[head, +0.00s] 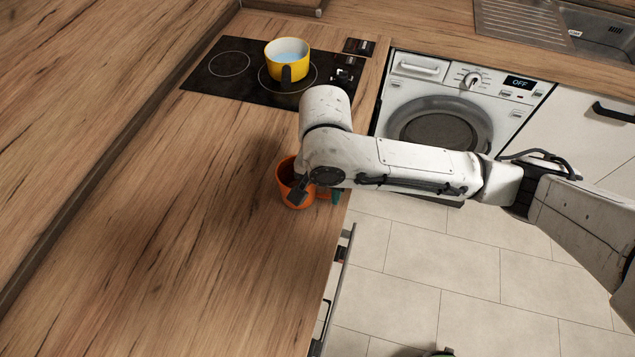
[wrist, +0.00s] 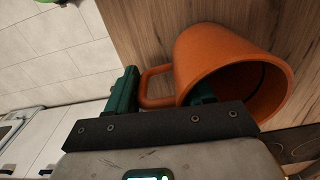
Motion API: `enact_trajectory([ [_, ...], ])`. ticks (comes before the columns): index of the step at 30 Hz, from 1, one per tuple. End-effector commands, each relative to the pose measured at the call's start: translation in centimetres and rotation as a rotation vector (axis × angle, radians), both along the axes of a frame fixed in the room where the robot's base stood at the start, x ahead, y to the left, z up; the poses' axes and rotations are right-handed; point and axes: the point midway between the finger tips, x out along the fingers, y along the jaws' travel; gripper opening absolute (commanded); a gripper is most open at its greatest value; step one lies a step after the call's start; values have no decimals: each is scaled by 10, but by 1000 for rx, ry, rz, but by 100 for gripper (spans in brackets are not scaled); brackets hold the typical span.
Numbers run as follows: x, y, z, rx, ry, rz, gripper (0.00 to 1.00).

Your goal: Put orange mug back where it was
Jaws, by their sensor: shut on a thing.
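The orange mug (head: 286,184) is at the front edge of the wooden counter in the head view, partly hidden by my arm. In the wrist view the orange mug (wrist: 225,70) shows its open mouth and a loop handle on the left. My gripper (wrist: 162,92) is shut on the mug at its handle side, with one green finger left of the handle and the other at the mug's wall. In the head view my gripper (head: 314,193) is mostly hidden under the arm. I cannot tell whether the mug touches the counter.
A yellow pot (head: 287,60) with bluish contents stands on the black hob (head: 215,83) at the back. The wooden counter (head: 150,230) is clear on the left and in front. A washing machine (head: 440,110) and a sink (head: 600,32) are on the right.

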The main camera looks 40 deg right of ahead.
Motion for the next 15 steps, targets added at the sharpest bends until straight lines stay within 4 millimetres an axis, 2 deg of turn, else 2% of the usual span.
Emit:
enact_trajectory([
  [4, -6, 3, -5, 1, -1, 0, 0],
  [15, -5, 3, -8, 1, -1, -1, 0],
])
